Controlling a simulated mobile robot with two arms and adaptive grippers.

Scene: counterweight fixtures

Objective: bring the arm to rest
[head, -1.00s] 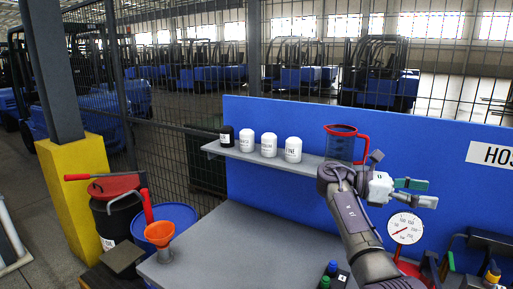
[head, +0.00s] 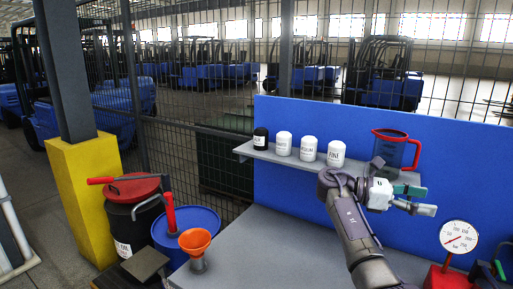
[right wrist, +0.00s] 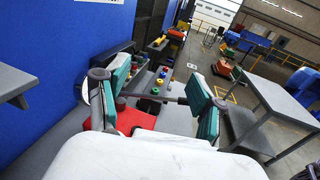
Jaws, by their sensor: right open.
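My right arm (head: 352,225) reaches up from the lower right of the head view, bent at the wrist. My right gripper (head: 412,199) points right, in front of the blue panel and just below the clear jug with the red rim. In the right wrist view the gripper (right wrist: 162,97) has its two green-and-grey fingers wide apart with nothing held between them. My left gripper is not in view.
A grey shelf (head: 262,153) on the blue panel (head: 300,115) carries several small bottles and the jug (head: 392,152). A pressure gauge (head: 458,237) stands right of the arm. An orange funnel (head: 195,243) sits at the worktop's left edge.

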